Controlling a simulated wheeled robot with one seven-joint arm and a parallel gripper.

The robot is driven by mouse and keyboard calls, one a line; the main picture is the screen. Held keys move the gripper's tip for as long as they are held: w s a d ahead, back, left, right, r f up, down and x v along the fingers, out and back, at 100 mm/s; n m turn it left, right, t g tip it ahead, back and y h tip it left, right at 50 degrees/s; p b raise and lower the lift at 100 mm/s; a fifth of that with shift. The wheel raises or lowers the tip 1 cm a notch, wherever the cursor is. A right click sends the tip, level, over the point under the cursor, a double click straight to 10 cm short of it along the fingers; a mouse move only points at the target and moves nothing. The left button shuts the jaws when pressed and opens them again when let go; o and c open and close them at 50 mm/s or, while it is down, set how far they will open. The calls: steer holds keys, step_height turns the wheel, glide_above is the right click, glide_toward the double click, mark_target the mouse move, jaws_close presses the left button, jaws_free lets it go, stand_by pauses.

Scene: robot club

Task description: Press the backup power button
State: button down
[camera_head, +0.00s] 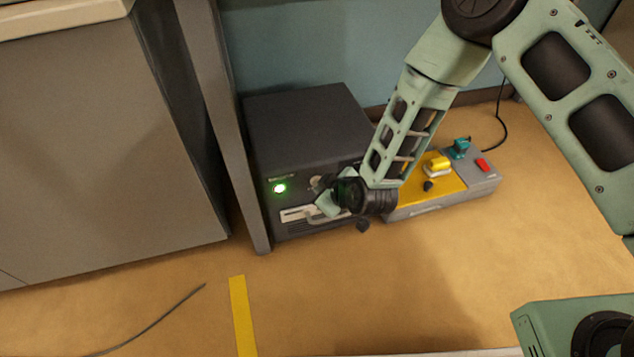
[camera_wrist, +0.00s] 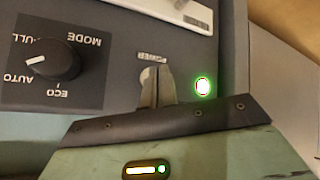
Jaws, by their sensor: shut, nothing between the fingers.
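A dark grey box (camera_head: 300,120) stands on the floor beside a grey post. Its front carries a lit green round light (camera_head: 279,188), which also glows in the wrist view (camera_wrist: 202,87). In the wrist view, where the panel appears upside down, a pale round button (camera_wrist: 147,76) sits by the word POWER, partly hidden behind my fingertips. My gripper (camera_head: 322,186) is shut and empty at the box's front. Its fingertips (camera_wrist: 158,72) overlap the round button; I cannot tell whether they touch it. I cannot read a backup label.
A black mode dial (camera_wrist: 52,62) is on the same panel. A pale slot with a handle (camera_head: 298,214) is low on the box. A yellow and grey control unit (camera_head: 413,195) stands to the right, behind my arm. The grey post (camera_head: 222,120) is close on the left.

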steer(key=shift+s+d+p, duration=0.25)
steer(key=shift+s+d, duration=0.05)
steer(key=shift+s, duration=0.65)
steer(key=shift+s+d+p, duration=0.2)
steer(key=shift+s+d, duration=0.05)
steer(key=shift+s, duration=0.7)
steer(key=shift+s+d+p, duration=0.25)
steer(key=shift+s+d, duration=0.05)
steer(key=shift+s, duration=0.65)
steer(key=s+r+g+p, duration=0.1)
steer(key=s+r+g, duration=0.15)
steer(key=r, duration=0.65)
steer(key=s+r+g+p, duration=0.2)
steer(key=s+r, duration=0.1)
steer(key=r, duration=0.7)
steer(key=s+d+r+m+g+h+p, duration=0.1)
steer(key=s+d+r+g+h, duration=0.1)
steer(key=s+d+r, duration=0.45)
steer(key=s+d+r+m+g+h+p, duration=0.15)
steer(key=s+d+r, duration=0.25)
steer(key=s+r, duration=0.5)
step_height(320, 180, up, 38)
steer(key=h+p, duration=0.1)
steer(key=p, duration=3.6)
steer(key=shift+s+f, duration=0.15)
steer(key=shift+d+m, duration=0.1)
steer(key=shift+m, duration=0.15)
